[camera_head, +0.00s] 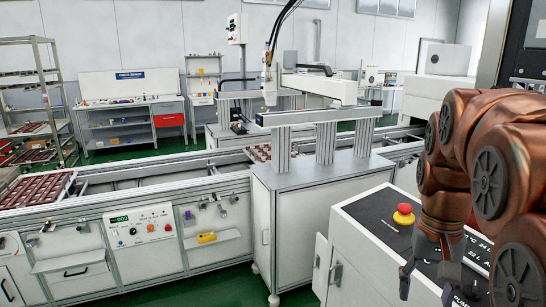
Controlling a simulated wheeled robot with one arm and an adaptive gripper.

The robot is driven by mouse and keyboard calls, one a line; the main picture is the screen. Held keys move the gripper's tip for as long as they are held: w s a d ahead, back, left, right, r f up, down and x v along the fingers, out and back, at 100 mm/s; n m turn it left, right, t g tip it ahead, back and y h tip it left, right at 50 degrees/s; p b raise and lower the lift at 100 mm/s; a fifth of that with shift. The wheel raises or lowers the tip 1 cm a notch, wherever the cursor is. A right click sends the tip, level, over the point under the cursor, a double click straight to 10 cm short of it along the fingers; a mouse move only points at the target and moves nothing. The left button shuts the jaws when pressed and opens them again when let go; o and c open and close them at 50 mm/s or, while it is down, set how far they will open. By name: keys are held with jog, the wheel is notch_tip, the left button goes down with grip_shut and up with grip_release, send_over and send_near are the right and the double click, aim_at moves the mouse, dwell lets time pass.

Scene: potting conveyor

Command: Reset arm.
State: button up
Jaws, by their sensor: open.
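My arm is folded at the right side of the head view, in copper and dark grey. My gripper (432,288) hangs at its lower end with dark fingers pointing down. The fingers are spread and I see nothing between them. The gripper is in front of a white cabinet with a black panel, and part of that panel is hidden behind the arm.
A red emergency button (404,214) on a yellow base sits on the panel, just left of my arm. A conveyor (130,190) runs across the middle, with a tray of brown parts (35,190) at left. Green floor (225,288) is clear at lower centre.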

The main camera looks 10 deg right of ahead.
jog(key=s+a+f+n, duration=0.5)
jog(key=s+a+f, duration=0.7)
jog(key=s+f, duration=0.1)
jog(key=shift+s+a+g, duration=0.4)
jog(key=shift+s, duration=0.3)
